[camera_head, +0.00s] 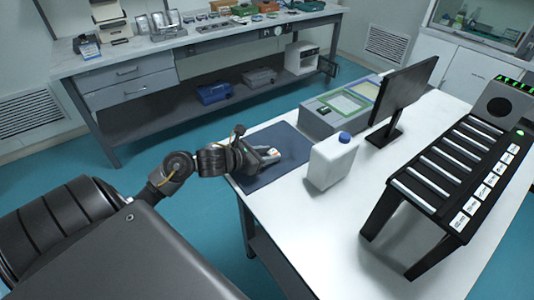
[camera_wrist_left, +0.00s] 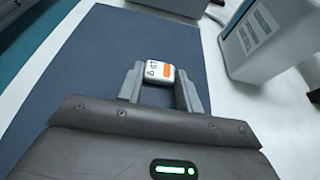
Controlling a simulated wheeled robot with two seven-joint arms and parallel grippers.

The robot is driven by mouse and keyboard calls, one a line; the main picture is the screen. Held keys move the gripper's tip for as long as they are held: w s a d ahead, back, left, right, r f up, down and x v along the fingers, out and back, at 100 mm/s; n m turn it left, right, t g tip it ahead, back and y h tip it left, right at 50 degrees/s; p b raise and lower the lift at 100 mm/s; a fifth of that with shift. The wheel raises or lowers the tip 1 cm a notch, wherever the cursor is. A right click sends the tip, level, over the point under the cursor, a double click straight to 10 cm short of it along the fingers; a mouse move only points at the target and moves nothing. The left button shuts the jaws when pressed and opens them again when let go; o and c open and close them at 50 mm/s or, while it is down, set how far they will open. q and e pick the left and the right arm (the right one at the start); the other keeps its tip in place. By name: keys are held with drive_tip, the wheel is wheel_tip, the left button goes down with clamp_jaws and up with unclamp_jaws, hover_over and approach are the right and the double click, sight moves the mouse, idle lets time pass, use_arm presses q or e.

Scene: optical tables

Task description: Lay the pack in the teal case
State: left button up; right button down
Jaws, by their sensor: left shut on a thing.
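The pack (camera_wrist_left: 159,71) is a small white block with an orange patch and dark print. It also shows in the head view (camera_head: 273,153), low over or on the dark blue mat (camera_head: 291,142). My left gripper (camera_head: 268,156) is shut on the pack, with one finger on each side of it in the left wrist view. I cannot tell if the pack touches the mat. A small teal object (camera_head: 310,5) lies at the far end of the back bench; I cannot tell if it is the teal case. My right gripper is not in view.
A white jug (camera_head: 331,163) with a blue cap stands right of the mat. Behind it are a grey box (camera_head: 318,121) with framed areas and a monitor (camera_head: 404,88). A black sloped rack (camera_head: 455,165) stands at the right. The back bench (camera_head: 190,39) holds several small items.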

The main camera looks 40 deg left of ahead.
use_arm(q)
drive_tip(key=shift+f, duration=0.15)
drive_tip(key=o, duration=1)
drive_tip(key=shift+o, duration=0.2)
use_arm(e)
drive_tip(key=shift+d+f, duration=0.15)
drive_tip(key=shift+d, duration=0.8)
